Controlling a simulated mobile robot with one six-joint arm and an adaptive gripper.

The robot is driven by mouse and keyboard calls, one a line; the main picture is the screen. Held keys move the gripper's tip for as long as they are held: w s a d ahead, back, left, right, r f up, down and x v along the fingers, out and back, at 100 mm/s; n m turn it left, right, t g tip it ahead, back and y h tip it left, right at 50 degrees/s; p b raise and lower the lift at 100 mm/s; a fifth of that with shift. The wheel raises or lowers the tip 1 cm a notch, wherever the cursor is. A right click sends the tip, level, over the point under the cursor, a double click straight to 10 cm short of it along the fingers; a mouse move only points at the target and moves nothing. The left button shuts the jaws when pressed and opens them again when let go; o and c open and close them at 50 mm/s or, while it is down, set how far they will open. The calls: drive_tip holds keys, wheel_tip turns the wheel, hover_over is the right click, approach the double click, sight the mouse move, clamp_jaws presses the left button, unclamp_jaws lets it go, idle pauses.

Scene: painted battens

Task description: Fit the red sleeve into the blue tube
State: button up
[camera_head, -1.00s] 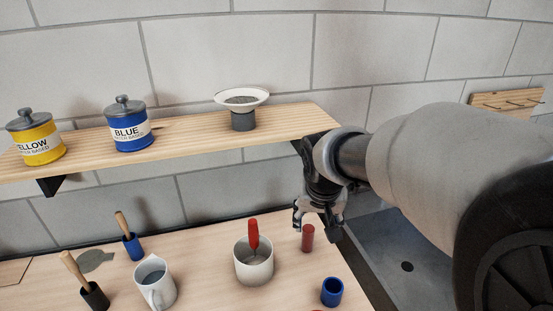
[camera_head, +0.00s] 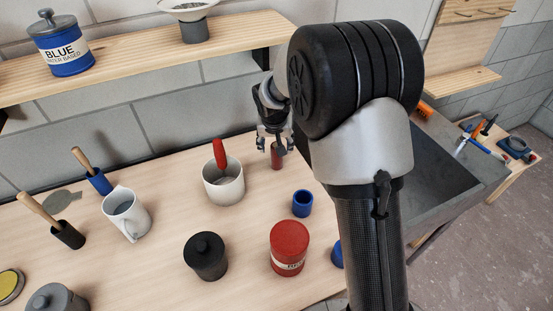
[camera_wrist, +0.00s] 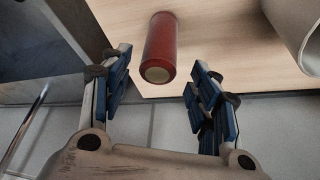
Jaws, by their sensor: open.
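The red sleeve (camera_head: 277,160) stands upright on the bench near its back edge. In the wrist view the red sleeve (camera_wrist: 161,42) shows just beyond the fingertips, between their lines, with a pale end facing the camera. My gripper (camera_head: 275,145) is open at the sleeve, its fingers apart and empty; the wrist view also shows my gripper (camera_wrist: 160,78) with both blue-padded fingers spread. I cannot tell whether the sleeve is between the pads. An open blue tube (camera_head: 302,204) stands upright on the bench, nearer the camera and slightly right of the sleeve.
A white pot (camera_head: 223,186) with a red-handled tool stands left of the sleeve. A red tin (camera_head: 289,252) and a black jar (camera_head: 205,259) stand in front. A white jug (camera_head: 122,218) is further left. A shelf (camera_head: 130,72) hangs above the back. A sink (camera_head: 440,170) lies to the right.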

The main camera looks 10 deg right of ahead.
sight(276, 162)
drive_tip(key=b+x, duration=0.1)
drive_tip(key=x, duration=0.2)
drive_tip(key=b+x, duration=0.1)
drive_tip(key=x, duration=0.2)
drive_tip(key=shift+s+d+f, duration=0.1)
drive_tip(key=shift+f, duration=0.3)
drive_tip(key=shift+r, duration=0.1)
drive_tip(key=shift+c, duration=0.5)
drive_tip(key=c, duration=1)
drive_tip(key=shift+c, duration=0.2)
